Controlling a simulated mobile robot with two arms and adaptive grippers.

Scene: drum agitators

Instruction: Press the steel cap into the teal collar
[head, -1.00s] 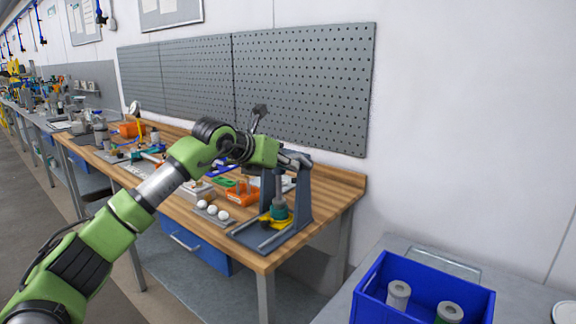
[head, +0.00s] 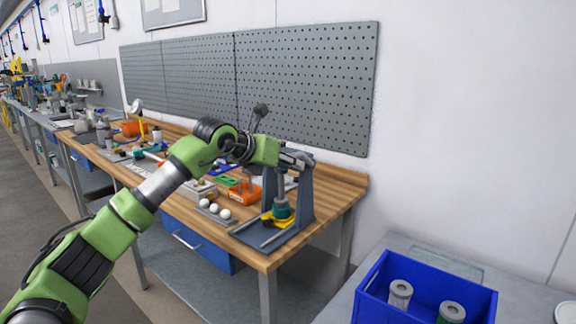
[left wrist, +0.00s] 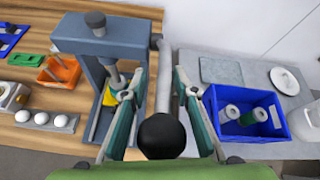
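The teal collar (head: 282,209) stands upright in a yellow holder (head: 268,221) on the base of a grey-blue press (head: 304,190). A grey steel column (head: 283,187) comes down onto the collar. I cannot tell the steel cap apart from the press ram there. My left gripper (head: 294,157) is at the side of the press top. In the left wrist view, its two fingers (left wrist: 165,80) stand apart on either side of the press's grey lever (left wrist: 163,65), which ends in a black knob (left wrist: 162,135). Neither finger visibly clamps the lever. My right gripper is not in view.
White balls (head: 214,209) and an orange tray (head: 243,192) lie left of the press on the wooden bench. A blue bin (head: 372,280) with grey cylinders stands on a grey table at the right. A pegboard (head: 303,85) is behind the bench.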

